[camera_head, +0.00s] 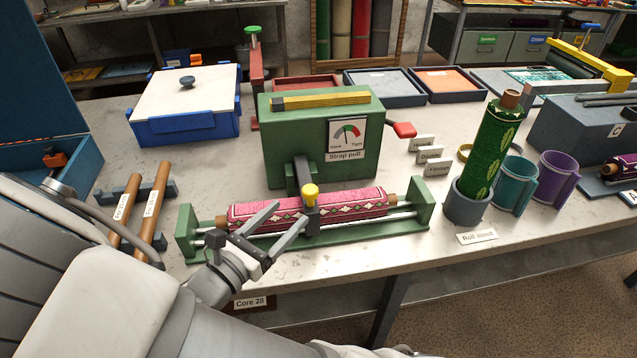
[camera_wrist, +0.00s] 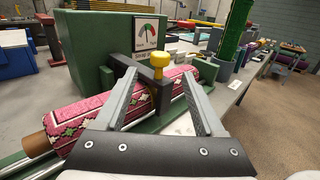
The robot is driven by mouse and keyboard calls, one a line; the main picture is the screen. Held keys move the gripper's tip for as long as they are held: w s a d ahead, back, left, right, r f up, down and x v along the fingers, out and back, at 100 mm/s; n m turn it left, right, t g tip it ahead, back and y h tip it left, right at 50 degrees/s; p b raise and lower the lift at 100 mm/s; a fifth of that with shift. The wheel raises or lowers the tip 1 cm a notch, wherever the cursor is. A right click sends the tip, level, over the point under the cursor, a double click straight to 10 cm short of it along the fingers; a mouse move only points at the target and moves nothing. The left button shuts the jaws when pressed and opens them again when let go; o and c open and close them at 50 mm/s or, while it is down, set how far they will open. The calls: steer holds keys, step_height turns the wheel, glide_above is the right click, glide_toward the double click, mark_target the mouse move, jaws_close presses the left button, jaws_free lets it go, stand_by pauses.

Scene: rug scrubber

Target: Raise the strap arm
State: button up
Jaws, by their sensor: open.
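The strap arm (camera_head: 305,187) is a dark bar that comes from the front of the green strap pull machine (camera_head: 325,120). It ends in a block with a yellow knob (camera_head: 311,193), over the pink patterned rug roll (camera_head: 265,212) in the green cradle (camera_head: 424,204). In the wrist view the yellow knob (camera_wrist: 159,62) shows between and beyond the two fingertips (camera_wrist: 158,82). Whether a finger touches anything, I cannot tell.
A green rug roll (camera_head: 492,145) stands upright in a grey cup to the right, beside teal (camera_head: 514,186) and purple (camera_head: 554,182) cups. Two wooden cores (camera_head: 150,208) lie at left. A red handle (camera_head: 404,130) juts from the machine's right side. Bare table lies before the cradle.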

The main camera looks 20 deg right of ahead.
mark_target(315, 188)
steer(key=x, duration=1.2)
steer(key=shift+b, duration=0.4)
steer(key=shift+c, duration=0.2)
steer(key=shift+s, duration=0.1)
jaws_close()
stand_by(0.4)
